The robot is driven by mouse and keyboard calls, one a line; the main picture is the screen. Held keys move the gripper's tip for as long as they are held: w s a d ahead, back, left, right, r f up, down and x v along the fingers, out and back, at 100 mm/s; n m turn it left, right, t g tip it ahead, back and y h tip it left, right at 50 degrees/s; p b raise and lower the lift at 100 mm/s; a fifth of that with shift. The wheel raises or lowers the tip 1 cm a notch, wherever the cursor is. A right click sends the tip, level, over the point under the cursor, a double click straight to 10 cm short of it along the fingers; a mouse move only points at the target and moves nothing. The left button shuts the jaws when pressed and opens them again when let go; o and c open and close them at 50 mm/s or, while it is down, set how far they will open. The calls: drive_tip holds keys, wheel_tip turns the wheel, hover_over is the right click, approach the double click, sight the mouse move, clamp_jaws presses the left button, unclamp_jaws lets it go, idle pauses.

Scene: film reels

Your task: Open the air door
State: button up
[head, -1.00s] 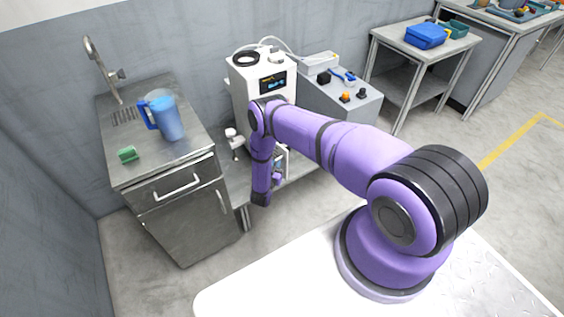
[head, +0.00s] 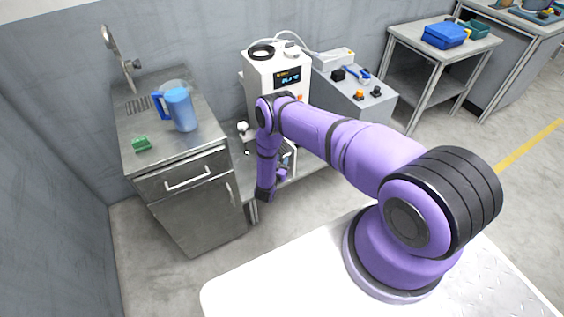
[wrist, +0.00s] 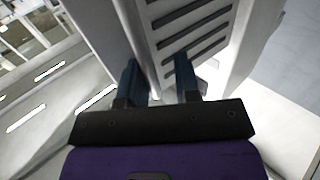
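The white machine (head: 263,70) with a small lit display stands against the back wall, partly hidden behind my arm. In the wrist view, a white panel with a row of dark slots (wrist: 190,30) is right in front of my gripper; I cannot tell for sure that it is the air door. My gripper (wrist: 158,82) has its two dark fingers apart, with white surface showing between them. The fingertips are close to the panel's lower part; contact is unclear. In the head view, my arm hides the gripper's fingers and the machine's lower front.
A steel sink cabinet (head: 190,195) with a blue pitcher (head: 180,108) and a green item (head: 141,143) stands left of the machine. A side table (head: 440,60) holds a blue case. Open floor lies between.

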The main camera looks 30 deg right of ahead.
drive_tip(key=shift+w+d+r, duration=0.1)
drive_tip(key=shift+w+r, duration=0.05)
drive_tip(key=shift+r, duration=0.15)
drive_tip(key=v, duration=1.1)
drive_tip(key=shift+f, duration=0.3)
